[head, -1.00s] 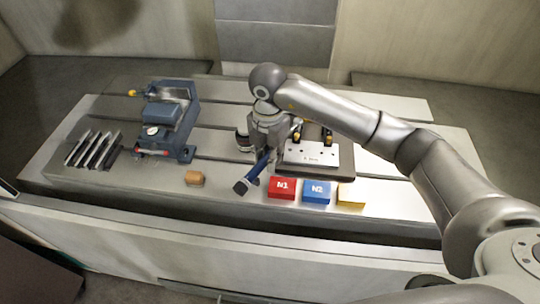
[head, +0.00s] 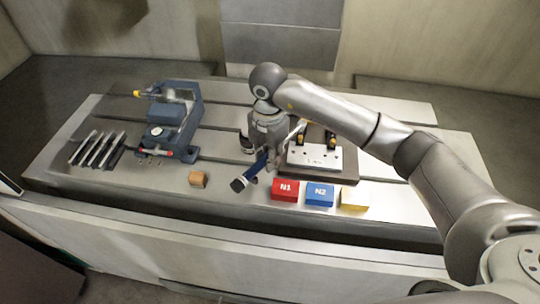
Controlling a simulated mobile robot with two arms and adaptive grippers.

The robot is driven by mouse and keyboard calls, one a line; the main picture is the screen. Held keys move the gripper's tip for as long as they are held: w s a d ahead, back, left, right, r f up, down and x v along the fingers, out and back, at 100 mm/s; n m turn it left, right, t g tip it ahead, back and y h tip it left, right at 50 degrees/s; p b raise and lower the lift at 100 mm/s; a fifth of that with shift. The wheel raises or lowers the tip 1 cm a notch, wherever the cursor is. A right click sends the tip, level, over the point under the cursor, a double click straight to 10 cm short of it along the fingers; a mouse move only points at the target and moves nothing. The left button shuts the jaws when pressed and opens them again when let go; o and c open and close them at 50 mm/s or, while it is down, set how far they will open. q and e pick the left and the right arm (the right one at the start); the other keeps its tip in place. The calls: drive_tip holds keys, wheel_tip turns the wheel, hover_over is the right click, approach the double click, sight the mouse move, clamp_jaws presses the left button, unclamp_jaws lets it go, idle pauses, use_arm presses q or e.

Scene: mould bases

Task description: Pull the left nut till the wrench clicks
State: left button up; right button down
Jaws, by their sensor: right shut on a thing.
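My right gripper (head: 269,160) reaches down over the table and is shut on the torque wrench (head: 249,173), which has a dark blue handle with a black end pointing toward the front left. The wrench's bright shaft (head: 297,131) runs up and right toward the white-topped mould base (head: 315,157). Two dark posts with yellowish parts (head: 330,138) stand at the back of the mould base. The left nut and the wrench's head are too small and too covered by my arm to make out. My left gripper is not in view.
A red N1 block (head: 285,190), a blue N2 block (head: 319,195) and a yellow block (head: 354,199) line the front edge.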

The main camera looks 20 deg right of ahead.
drive_tip(key=shift+f, duration=0.15)
drive_tip(key=shift+s+d+f+n, duration=0.1)
drive_tip(key=shift+s+d+n, duration=0.15)
drive_tip(key=shift+s+n, duration=0.35)
drive_tip(key=shift+s+d, duration=0.1)
drive_tip(key=shift+r+p, duration=0.35)
drive_tip(key=shift+r, duration=0.45)
wheel_tip(320, 180, up, 3)
drive_tip(key=shift+f+p, duration=0.15)
drive_tip(key=shift+p, duration=0.6)
drive_tip(key=shift+n, duration=0.3)
